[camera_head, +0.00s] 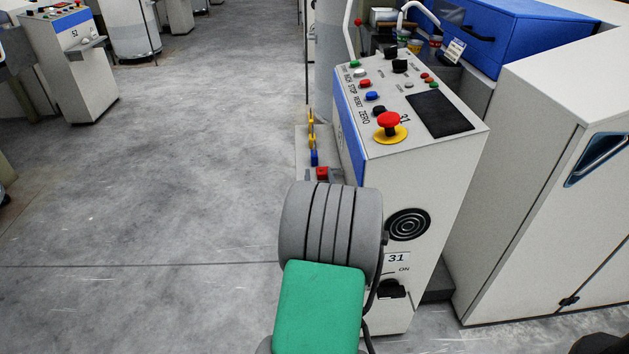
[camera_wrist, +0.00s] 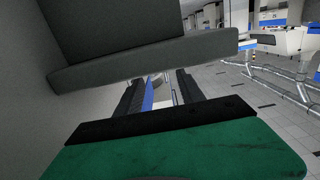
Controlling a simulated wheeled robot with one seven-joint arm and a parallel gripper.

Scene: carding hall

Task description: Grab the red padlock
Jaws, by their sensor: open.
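A small red item (camera_head: 322,173), likely the red padlock, sits on a pale ledge at the left side of the control console. A blue item (camera_head: 314,158) and yellow items (camera_head: 311,130) are just beyond it in a row. The red item's lower part is partly hidden by my grey and green arm. My gripper shows in the wrist view (camera_wrist: 160,92) as two dark fingers, apart, with blue and white surfaces seen beyond the gap. I see no red item there. In the head view my gripper is not visible, so its distance from the red item cannot be told.
The control console (camera_head: 420,180) with a red emergency button (camera_head: 388,122) stands right of my arm. A white cabinet (camera_head: 540,180) is farther right. In the wrist view a dark grey slab (camera_wrist: 150,60) is close above the fingers.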

